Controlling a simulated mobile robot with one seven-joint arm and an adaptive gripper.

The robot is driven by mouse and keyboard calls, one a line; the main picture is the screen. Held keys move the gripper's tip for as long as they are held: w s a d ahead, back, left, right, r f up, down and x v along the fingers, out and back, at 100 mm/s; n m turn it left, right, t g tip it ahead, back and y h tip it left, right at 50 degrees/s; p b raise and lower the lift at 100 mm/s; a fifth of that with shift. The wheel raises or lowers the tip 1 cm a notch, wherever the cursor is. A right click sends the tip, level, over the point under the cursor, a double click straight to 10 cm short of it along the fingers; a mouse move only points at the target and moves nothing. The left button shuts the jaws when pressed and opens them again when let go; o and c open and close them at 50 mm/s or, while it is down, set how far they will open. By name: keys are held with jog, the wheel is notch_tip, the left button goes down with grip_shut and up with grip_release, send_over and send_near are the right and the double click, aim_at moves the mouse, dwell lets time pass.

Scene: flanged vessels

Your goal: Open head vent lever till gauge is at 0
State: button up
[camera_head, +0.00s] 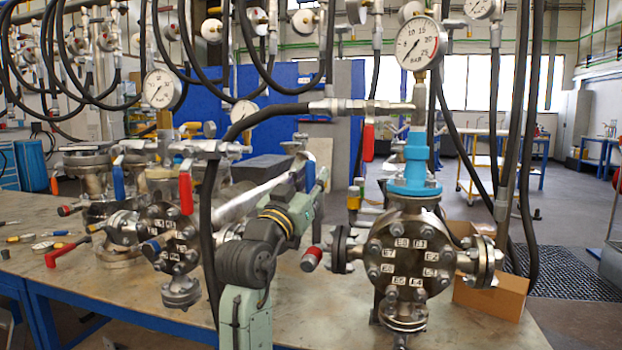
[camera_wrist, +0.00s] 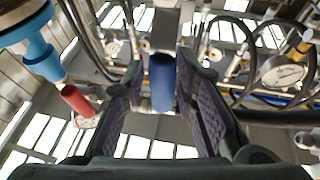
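The gauge (camera_head: 418,43) above the blue neck (camera_head: 416,165) of the flanged vessel (camera_head: 408,258) is marked in bar; its needle is too small to read surely. A red lever (camera_head: 368,141) hangs down from the hose fitting left of that neck. It also shows in the wrist view (camera_wrist: 78,103), left of my gripper. A blue lever (camera_head: 310,177) is farther left and lower. My gripper (camera_wrist: 160,95) is open, with a blue handle (camera_wrist: 162,82) between or just beyond its fingers. Contact cannot be told. I cannot tell which lever is the head vent.
Other vessels with flanges (camera_head: 172,240) and coloured levers crowd the bench (camera_head: 120,290) at left. A black hose (camera_head: 270,113) runs to the fitting, and more hoses hang above. A red-capped side valve (camera_head: 312,259) sticks out left of the vessel. A cardboard box (camera_head: 495,297) lies behind right.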

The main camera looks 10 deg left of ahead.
jog(key=shift+o, duration=0.8)
jog(key=shift+a, duration=0.1)
jog(key=v, duration=1.2)
jog(key=shift+r, duration=0.1)
dwell(3.5)
